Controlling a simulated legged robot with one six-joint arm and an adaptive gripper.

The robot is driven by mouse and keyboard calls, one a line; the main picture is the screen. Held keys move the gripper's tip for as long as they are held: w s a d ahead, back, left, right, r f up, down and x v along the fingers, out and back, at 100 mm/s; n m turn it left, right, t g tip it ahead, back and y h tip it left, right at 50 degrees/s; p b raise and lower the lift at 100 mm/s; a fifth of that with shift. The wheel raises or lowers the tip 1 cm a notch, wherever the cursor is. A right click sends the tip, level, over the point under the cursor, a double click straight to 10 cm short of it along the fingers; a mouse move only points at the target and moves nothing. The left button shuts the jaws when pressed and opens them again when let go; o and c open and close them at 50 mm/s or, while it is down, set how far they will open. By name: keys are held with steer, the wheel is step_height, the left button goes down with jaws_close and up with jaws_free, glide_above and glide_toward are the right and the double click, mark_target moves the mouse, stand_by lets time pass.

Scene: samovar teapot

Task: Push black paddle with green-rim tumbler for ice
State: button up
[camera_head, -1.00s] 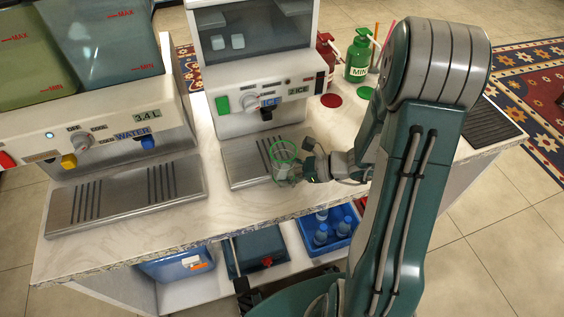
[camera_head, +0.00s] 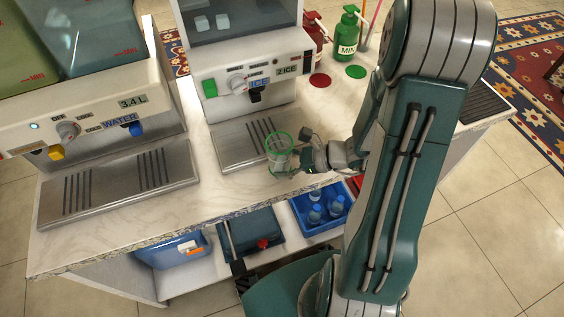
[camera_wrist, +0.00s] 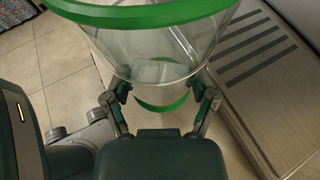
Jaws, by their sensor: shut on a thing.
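The clear tumbler with a green rim (camera_head: 280,138) is held upright at the front right of the ice dispenser's tray, in front of and below the paddle. My gripper (camera_head: 299,153) is shut on it from the right. In the wrist view the tumbler (camera_wrist: 150,45) stands between my two fingers (camera_wrist: 166,95), with a green ring at its base. A pale blocky shape shows inside; I cannot tell whether it is ice. The black paddle (camera_head: 256,95) hangs under the blue tab on the ice dispenser (camera_head: 240,75), apart from the tumbler.
The metal drip tray (camera_head: 228,150) lies below the paddle. A water dispenser (camera_head: 90,120) stands left. Red (camera_head: 320,80) and green (camera_head: 356,72) discs and a green mint bottle (camera_head: 347,32) are behind right. A blue crate (camera_head: 333,222) with bottles is on the lower shelf.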

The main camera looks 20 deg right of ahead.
mark_target(264, 128)
steer(key=shift+w, duration=6.55)
steer(key=shift+w, duration=0.9)
steer(key=shift+s, duration=2.5)
steer(key=shift+s, duration=0.1)
steer(key=shift+s, duration=4.95)
